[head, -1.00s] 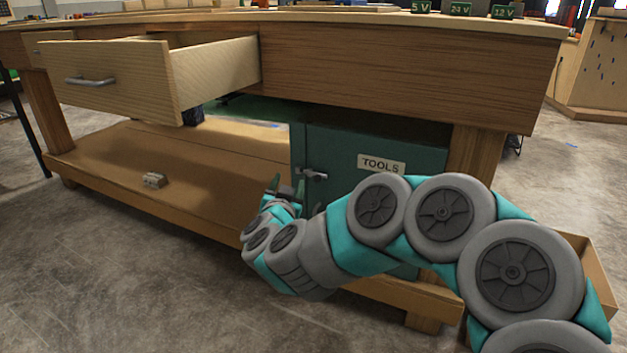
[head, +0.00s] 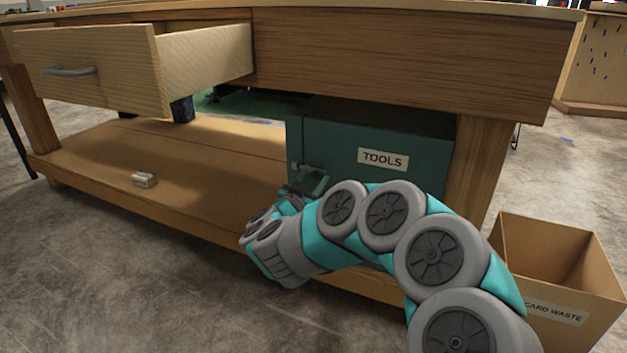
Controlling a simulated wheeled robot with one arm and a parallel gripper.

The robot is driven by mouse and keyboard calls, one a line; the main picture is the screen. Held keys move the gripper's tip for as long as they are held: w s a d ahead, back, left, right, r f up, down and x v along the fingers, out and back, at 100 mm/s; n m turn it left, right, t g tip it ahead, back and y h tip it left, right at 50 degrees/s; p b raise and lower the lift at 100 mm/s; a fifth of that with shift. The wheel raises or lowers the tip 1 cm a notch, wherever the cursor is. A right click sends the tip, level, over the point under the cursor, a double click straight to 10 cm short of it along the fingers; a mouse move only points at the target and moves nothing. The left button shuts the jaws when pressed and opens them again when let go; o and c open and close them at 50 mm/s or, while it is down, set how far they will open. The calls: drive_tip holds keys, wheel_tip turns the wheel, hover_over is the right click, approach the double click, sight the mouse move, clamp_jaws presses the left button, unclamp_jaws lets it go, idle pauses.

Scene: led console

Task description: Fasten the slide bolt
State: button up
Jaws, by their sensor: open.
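The green tools cabinet (head: 400,135) stands under the workbench, with a white TOOLS label on its front. The slide bolt (head: 309,173) is at the left part of the cabinet front, a small grey metal piece mostly covered by my gripper. My gripper (head: 308,182) is open, its dark green fingers at the bolt. I cannot tell whether the fingers touch the bolt or whether the bolt is slid across. The lower part of the cabinet front is hidden behind my arm.
A wooden drawer (head: 100,75) hangs open at upper left. A small block (head: 144,179) lies on the lower shelf (head: 180,155). A cardboard waste box (head: 555,235) stands at the right near my arm. The floor in front is clear.

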drive_tip(key=shift+w+d, duration=0.1)
drive_tip(key=shift+w, duration=0.35)
clamp_jaws()
idle(1.1)
